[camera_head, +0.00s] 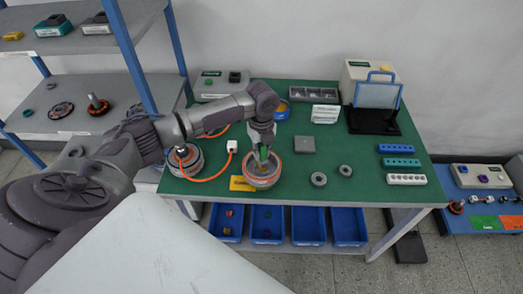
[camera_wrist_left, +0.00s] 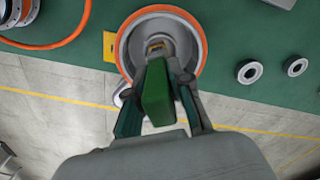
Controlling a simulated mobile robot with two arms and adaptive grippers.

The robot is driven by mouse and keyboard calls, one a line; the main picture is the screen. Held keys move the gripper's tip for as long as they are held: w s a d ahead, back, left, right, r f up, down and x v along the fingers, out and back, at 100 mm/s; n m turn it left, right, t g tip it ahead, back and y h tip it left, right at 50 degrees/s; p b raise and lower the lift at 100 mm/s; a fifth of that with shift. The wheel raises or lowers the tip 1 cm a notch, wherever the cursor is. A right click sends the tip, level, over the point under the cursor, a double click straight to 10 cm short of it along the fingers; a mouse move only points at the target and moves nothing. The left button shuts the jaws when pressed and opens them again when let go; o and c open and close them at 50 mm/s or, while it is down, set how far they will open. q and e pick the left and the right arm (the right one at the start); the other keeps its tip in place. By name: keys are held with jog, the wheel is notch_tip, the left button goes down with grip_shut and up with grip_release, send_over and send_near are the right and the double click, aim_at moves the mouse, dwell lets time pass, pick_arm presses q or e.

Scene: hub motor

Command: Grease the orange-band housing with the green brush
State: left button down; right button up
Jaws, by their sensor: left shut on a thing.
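The orange-band housing (camera_head: 262,182) is a round, open metal ring near the front edge of the green table. It also shows at the top of the left wrist view (camera_wrist_left: 197,38). My left gripper (camera_head: 262,153) points down over the housing and is shut on the green brush (camera_wrist_left: 158,95). The brush's tip reaches toward the housing's open inside; whether it touches the inner surface I cannot tell. The gripper hides part of the housing's far rim in the head view. My right gripper is not in view.
Beside the housing are a yellow label (camera_head: 241,184), a motor part (camera_head: 185,161) with an orange cable, and two small rings, one grey (camera_head: 319,179). A tablet stand (camera_head: 376,105) and coloured hole blocks (camera_head: 402,162) stand right. Blue bins (camera_head: 308,226) sit below.

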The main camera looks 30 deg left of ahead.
pick_arm(q)
jog(key=shift+f, duration=0.55)
dwell(0.4)
jog(key=shift+r+n+p, duration=0.1)
jog(key=shift+n+p, duration=0.2)
jog(key=shift+n, duration=0.2)
jog(key=shift+n+p, duration=1)
jog(key=shift+n, duration=0.6)
jog(key=m, duration=0.8)
